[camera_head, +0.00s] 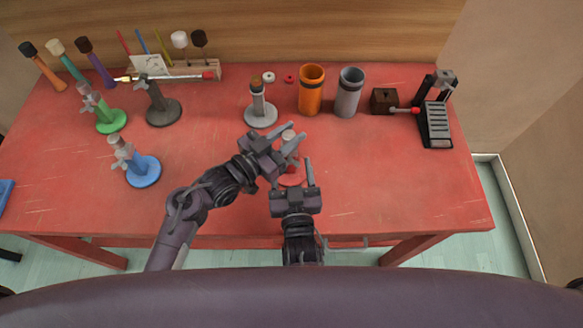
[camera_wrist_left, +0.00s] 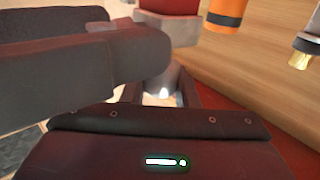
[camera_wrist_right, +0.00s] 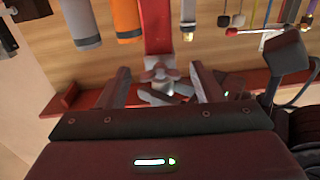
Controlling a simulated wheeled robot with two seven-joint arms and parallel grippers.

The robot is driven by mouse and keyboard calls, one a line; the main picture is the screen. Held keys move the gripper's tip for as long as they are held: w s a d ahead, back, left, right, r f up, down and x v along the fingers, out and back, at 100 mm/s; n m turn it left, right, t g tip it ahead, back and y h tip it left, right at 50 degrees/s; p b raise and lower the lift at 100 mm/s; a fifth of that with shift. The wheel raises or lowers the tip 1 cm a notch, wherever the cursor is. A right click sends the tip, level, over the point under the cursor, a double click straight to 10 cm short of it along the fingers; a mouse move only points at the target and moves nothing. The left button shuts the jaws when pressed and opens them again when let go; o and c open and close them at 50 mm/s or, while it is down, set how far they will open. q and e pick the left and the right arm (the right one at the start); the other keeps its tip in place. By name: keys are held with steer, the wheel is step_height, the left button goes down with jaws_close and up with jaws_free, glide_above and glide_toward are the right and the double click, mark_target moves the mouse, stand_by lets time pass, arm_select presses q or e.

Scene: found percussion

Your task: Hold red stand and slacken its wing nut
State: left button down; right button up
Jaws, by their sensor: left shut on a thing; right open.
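The red stand (camera_head: 291,179) is near the middle of the table's front, mostly hidden by my grippers. My left gripper (camera_head: 296,132) is shut on its upper part. In the left wrist view a grey metal part of the red stand (camera_wrist_left: 165,82) is between my left fingers. My right gripper (camera_head: 292,171) is open at the front of the stand. In the right wrist view the red post (camera_wrist_right: 157,28) and the grey wing nut (camera_wrist_right: 159,72) show. The wing nut appears between my right fingers, apart from both; its depth is hard to tell.
Behind stand a grey-based stand (camera_head: 260,115), an orange cup (camera_head: 311,92) and a grey cup (camera_head: 347,95). Blue (camera_head: 143,171), green (camera_head: 111,121) and dark (camera_head: 164,112) stands are on the left. A dark ridged device (camera_head: 436,123) is at right. The front right table is clear.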

steer(key=c, duration=1)
steer(key=shift+n, duration=0.3)
steer(key=n, duration=1.2)
stand_by(0.4)
steer(key=o, duration=1)
